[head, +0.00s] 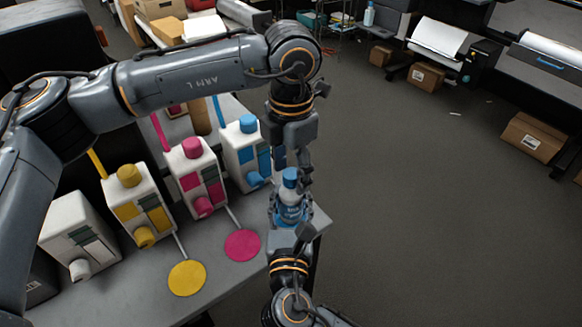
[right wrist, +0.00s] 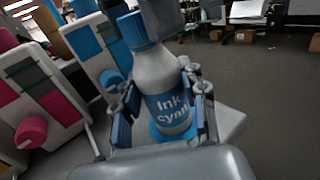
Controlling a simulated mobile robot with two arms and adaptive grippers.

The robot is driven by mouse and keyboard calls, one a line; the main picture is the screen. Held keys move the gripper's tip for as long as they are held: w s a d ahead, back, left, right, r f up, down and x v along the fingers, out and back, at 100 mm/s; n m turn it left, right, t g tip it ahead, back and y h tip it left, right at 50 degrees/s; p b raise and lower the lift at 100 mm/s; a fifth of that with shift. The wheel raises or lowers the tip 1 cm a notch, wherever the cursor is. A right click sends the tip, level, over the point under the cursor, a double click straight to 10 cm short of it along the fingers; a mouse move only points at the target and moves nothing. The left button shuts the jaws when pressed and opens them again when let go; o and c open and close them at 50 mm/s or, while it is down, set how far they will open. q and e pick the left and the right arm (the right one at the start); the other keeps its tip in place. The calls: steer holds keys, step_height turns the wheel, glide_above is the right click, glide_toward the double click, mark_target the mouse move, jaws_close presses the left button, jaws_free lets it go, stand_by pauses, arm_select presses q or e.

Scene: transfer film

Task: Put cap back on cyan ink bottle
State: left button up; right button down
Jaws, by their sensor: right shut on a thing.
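The cyan ink bottle (head: 291,212) stands upright over the table's right end, white with a blue label. It shows large in the right wrist view (right wrist: 160,77), label reading "Ink cyan". My right gripper (head: 290,217) is shut around its lower body. The blue cap (right wrist: 132,28) sits at the bottle's neck; it also shows in the head view (head: 290,174). My left gripper (head: 293,167) points down from above, its fingers close around or beside the cap. Whether they touch it is hidden.
White ink tanks stand left of the bottle: yellow (head: 128,205), magenta (head: 189,175) and cyan (head: 240,150). A yellow disc (head: 187,278) and a magenta disc (head: 243,245) lie on the grey table (head: 215,297). The floor to the right is open.

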arm_select(q)
step_height(320, 180, up, 12)
stand_by(0.6)
arm_select(e)
steer(key=c, duration=0.7)
jaws_free()
steer(key=s, duration=1.2)
steer(key=shift+a, duration=0.15)
arm_select(q)
steer(key=shift+r, duration=0.1)
arm_select(e)
steer(key=shift+r, duration=0.1)
